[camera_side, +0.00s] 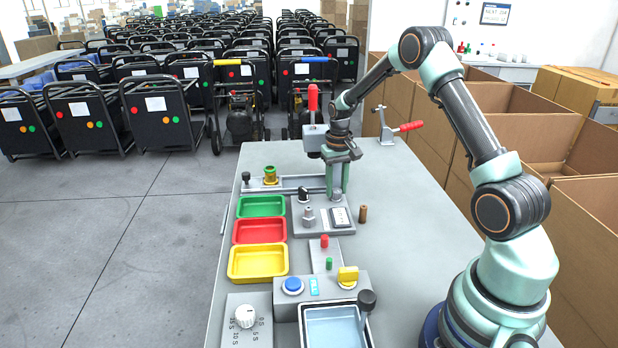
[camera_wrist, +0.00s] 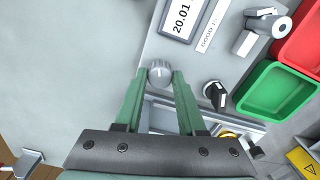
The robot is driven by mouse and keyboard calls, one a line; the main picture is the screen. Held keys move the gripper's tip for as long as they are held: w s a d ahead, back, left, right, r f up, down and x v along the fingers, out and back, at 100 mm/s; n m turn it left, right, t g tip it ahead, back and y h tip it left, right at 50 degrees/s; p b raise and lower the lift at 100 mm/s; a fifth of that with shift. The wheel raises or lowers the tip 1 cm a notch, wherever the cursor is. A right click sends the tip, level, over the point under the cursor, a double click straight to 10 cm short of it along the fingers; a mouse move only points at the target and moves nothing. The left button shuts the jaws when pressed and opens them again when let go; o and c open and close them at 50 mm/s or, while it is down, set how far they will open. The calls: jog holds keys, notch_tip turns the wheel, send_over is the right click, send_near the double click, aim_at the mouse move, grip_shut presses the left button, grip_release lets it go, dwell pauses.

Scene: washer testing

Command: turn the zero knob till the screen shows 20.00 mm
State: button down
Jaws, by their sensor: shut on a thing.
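The zero knob (camera_wrist: 160,75) is a small silver-grey knob with a pale pointer line on its top. My gripper (camera_wrist: 159,78) is shut on it, one green finger on each side. The screen (camera_wrist: 181,18) on the block reads 20.01 in the wrist view. In the side view the screen (camera_side: 340,216) is too small to read.
A black knob (camera_wrist: 215,95) sits close beside my right finger in the wrist view. Green (camera_side: 262,215), red (camera_side: 259,240) and yellow (camera_side: 257,275) trays stand left of the block. A brown cylinder (camera_side: 363,214) stands to its right. The right of the tabletop is mostly clear.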

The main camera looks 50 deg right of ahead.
aim_at(336, 190)
jog(key=shift+n, duration=0.5)
jog(key=c, duration=0.5)
grip_release()
notch_tip(336, 190, up, 12)
jog(key=shift+r, duration=0.15)
jog(key=s+a+r+n+t, duration=0.1)
jog(key=s+a+r, duration=0.1)
jog(key=a+r, duration=0.4)
jog(key=s+a+r+n+t, duration=0.3)
jog(key=s+a+n+t, duration=0.1)
jog(key=s+a, duration=0.9)
jog(key=shift+s+a+t, duration=0.2)
jog(key=shift+a+t, duration=0.1)
jog(key=shift+a, duration=0.8)
